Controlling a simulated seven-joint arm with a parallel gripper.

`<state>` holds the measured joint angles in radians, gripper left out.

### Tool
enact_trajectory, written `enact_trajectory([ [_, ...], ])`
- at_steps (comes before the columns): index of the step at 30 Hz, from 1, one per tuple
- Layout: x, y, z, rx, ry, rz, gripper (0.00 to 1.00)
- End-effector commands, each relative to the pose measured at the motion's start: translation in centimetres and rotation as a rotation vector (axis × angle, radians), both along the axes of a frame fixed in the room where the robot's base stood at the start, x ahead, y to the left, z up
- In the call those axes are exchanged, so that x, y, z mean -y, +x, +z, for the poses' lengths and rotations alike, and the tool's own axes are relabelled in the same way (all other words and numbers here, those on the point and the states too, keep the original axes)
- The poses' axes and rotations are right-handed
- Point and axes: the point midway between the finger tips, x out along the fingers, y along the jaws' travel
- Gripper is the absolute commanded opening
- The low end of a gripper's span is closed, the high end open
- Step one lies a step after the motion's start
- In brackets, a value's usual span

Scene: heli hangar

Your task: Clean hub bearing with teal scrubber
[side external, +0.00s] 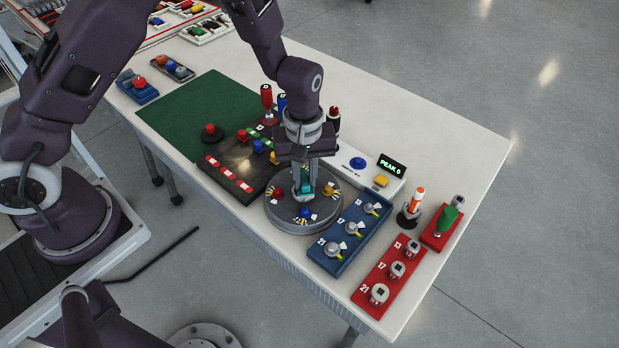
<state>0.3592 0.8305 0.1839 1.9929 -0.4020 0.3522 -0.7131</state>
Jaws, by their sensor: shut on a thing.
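A round grey hub (284,221) stands near the table's front edge, with red, blue and yellow pieces around its top face. Only a small teal patch of the scrubber shows between the fingers. The scrubber is low at the hub's middle, but I cannot tell whether it touches. The bearing itself is hidden behind the gripper and scrubber.
Right of the hub are a blue tray (325,262) numbered 21, 17, 13 and a red tray (373,303) with sockets. A dark panel (235,160) with knobs lies left. A white PEAK display box (365,170) and upright handles stand close behind my gripper. The far right tabletop is clear.

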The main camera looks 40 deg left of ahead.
Motion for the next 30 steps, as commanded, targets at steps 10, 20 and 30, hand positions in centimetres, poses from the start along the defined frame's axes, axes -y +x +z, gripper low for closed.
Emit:
enact_trajectory([
  [10,-3.3,-0.1,0.0,-0.002,0.001,0.003,0.00],
  [20,-3.4,0.0,3.7,0.001,0.000,0.000,0.00],
  [30,-3.3,0.0,6.7,0.002,-0.001,-0.001,0.00],
])
